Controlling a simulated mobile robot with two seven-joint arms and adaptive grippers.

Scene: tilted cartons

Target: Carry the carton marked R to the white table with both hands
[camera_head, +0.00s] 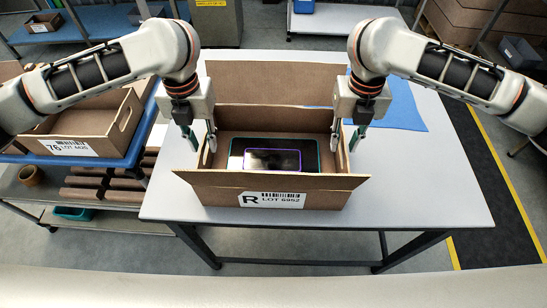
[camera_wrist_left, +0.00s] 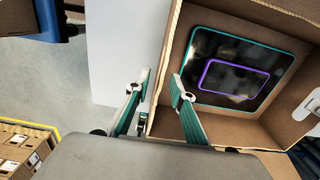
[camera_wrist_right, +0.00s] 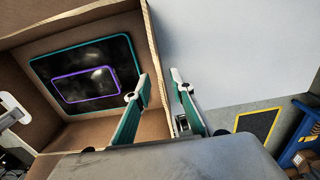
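The brown carton marked R (camera_head: 225,195) stands open on a pale table (camera_head: 430,185), its label facing me and its back flap up. A teal-edged tablet (camera_head: 311,145) lies inside under a smaller purple-edged device (camera_head: 272,160). My left gripper (camera_head: 202,144) is open, one finger inside and one outside the carton's left wall; its fingers (camera_wrist_left: 158,88) show apart in the left wrist view. My right gripper (camera_head: 344,146) is open around the right wall in the same way, its fingers (camera_wrist_right: 162,88) apart in the right wrist view. Contact with the walls cannot be told.
A blue sheet (camera_head: 403,106) lies on the table behind the right gripper. Another carton (camera_head: 103,130), marked 76, sits on a blue-topped cart (camera_head: 50,160) at the left, close to the table. Yellow-edged dark floor matting (camera_head: 490,225) runs along the right.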

